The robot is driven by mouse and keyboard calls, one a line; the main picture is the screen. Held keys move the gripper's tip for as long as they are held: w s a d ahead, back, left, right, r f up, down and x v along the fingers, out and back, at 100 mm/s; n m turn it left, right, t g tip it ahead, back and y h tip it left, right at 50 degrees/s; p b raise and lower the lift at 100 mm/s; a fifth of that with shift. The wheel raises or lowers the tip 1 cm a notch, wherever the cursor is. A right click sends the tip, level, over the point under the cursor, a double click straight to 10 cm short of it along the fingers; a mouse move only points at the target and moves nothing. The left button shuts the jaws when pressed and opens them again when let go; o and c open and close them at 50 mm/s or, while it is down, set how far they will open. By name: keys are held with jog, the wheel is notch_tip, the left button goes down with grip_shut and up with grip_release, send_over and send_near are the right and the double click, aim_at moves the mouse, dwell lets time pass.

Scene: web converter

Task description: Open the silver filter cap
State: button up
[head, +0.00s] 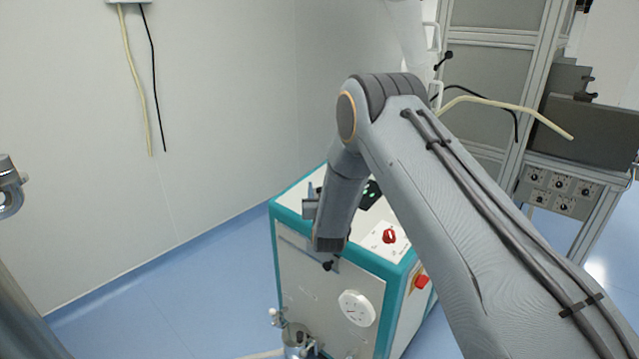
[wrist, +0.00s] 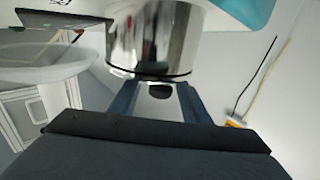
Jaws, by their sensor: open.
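A shiny silver cylinder (wrist: 155,45), which looks like the filter cap, fills the upper middle of the wrist view. My gripper (wrist: 156,90) is open, with its dark fingers spread at the cylinder's near end. I cannot tell whether they touch it, and nothing is clearly held. In the head view, a silver cylindrical part (head: 297,341) shows at the low front of the teal-and-white machine (head: 325,283), cut by the bottom edge. My arm reaches down in front of the machine's upper part, and my fingertips are not clearly visible there.
The machine has a red knob (head: 390,236) on top and a white round dial (head: 357,307) on its front. A pale rounded part (wrist: 40,65) is left of the cylinder in the wrist view. Blue floor (head: 150,315) is open to the left.

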jog(key=shift+w+a, duration=0.2)
jog(key=shift+w, duration=1.1)
grip_shut()
